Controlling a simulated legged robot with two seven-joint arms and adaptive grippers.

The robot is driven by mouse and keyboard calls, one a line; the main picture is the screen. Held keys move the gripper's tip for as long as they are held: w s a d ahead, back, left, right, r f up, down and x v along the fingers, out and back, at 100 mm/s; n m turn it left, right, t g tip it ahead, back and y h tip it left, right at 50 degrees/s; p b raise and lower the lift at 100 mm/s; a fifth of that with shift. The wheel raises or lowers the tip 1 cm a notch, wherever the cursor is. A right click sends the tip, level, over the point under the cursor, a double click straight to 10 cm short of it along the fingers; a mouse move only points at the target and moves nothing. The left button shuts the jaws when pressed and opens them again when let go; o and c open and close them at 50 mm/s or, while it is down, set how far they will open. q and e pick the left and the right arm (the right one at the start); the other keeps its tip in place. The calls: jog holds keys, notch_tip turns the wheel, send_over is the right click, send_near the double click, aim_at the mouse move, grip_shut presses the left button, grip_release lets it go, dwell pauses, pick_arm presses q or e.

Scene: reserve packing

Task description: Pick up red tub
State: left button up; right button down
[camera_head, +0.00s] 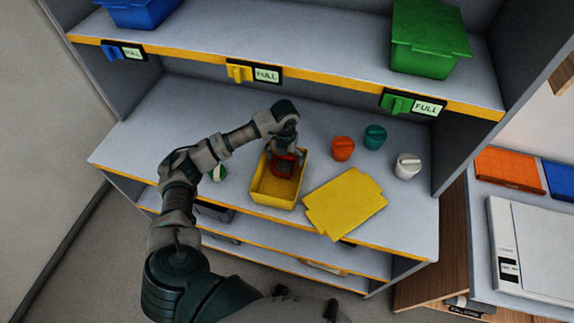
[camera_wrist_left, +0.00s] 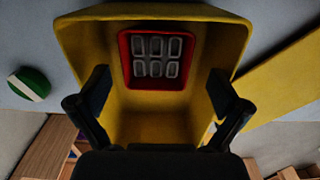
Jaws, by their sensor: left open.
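A red tub (camera_wrist_left: 123,60) with several grey pieces in it lies inside the yellow bin (camera_wrist_left: 75,40), at its far end in the left wrist view. In the head view the red tub (camera_head: 287,167) shows partly below my wrist, inside the yellow bin (camera_head: 274,201). My left gripper (camera_head: 284,156) is open over the bin. In the left wrist view the fingers of my left gripper (camera_wrist_left: 158,88) are spread wide on either side, with nothing between the tips. I cannot tell how far above the tub they are. My right gripper is not in view.
A yellow lid (camera_head: 346,203) lies right of the bin. An orange pot (camera_head: 342,149), a teal pot (camera_head: 375,137) and a white pot (camera_head: 407,166) stand behind it. A green-and-white round item (camera_head: 219,173) lies left. The upper shelf edge (camera_head: 290,75) overhangs behind.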

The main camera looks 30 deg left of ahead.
aim_at(284, 167)
pick_arm(q)
jog(key=f, duration=0.2)
jog(key=shift+s+d+f+p, duration=0.1)
jog(key=shift+s+f+p, duration=0.1)
jog(key=shift+f+p, duration=0.15)
jog(key=shift+w+a+f, duration=0.1)
jog(key=shift+a+f, duration=0.1)
jog(key=shift+f, duration=0.4)
jog(key=shift+a+f, duration=0.15)
jog(key=shift+f, duration=0.4)
jog(key=shift+a+f, duration=0.15)
jog(key=shift+f, duration=0.1)
jog(key=shift+a, duration=0.1)
jog(key=shift+c, duration=1.4)
jog(key=shift+d+r, duration=0.1)
jog(key=shift+d, duration=0.25)
jog(key=c, duration=0.8)
jog(key=shift+c, duration=0.8)
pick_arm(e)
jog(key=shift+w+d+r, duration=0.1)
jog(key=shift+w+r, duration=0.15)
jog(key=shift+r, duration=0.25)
